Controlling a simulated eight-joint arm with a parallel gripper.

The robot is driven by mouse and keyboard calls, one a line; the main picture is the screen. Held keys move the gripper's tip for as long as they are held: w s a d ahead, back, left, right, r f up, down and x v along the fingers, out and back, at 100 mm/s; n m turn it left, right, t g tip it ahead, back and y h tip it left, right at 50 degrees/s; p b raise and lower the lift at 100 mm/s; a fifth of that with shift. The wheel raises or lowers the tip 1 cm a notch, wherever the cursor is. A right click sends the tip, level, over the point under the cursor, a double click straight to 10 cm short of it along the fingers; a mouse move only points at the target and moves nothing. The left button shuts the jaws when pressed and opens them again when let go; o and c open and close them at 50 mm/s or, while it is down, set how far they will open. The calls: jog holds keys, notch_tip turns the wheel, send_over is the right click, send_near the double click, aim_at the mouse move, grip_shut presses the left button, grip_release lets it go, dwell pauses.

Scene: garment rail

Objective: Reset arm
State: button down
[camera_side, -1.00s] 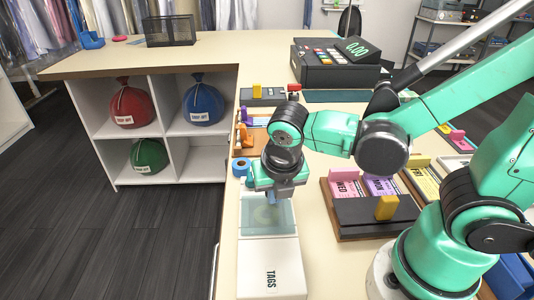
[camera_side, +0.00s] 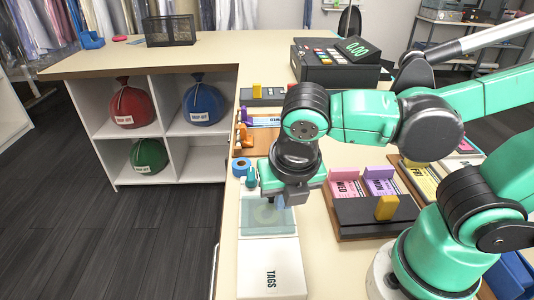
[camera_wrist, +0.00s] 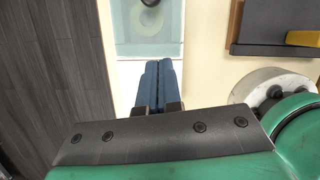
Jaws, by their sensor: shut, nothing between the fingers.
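My gripper (camera_side: 283,205) points down over the counter, just above the right side of the white TAGS box (camera_side: 271,268) with its pale green window. In the wrist view the two blue fingers (camera_wrist: 158,84) lie side by side with no gap and hold nothing. The box's green window also shows ahead of the fingers in the wrist view (camera_wrist: 128,32). My arm reaches in from the right side of the side view.
A black-fronted ticket holder (camera_side: 375,212) with pink and purple tickets stands right of the gripper. A blue tape roll (camera_side: 241,167) lies to its left. A cash register (camera_side: 335,65) stands farther back. Cubbies (camera_side: 165,131) hold red, blue and green bags.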

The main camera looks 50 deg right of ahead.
jog(key=v, duration=0.6)
jog(key=w+d+f+m+t+y, duration=0.1)
jog(key=w+d+m+t, duration=0.1)
jog(key=m, duration=1.2)
jog(key=w+d+f+m+t, duration=0.2)
jog(key=w+d+m, duration=0.2)
jog(key=m, duration=1)
jog(key=d, duration=0.2)
jog(key=shift+w+d+m+t+y, duration=0.25)
jog(key=shift+w+m+t+y, duration=0.05)
jog(key=shift+m+y, duration=0.1)
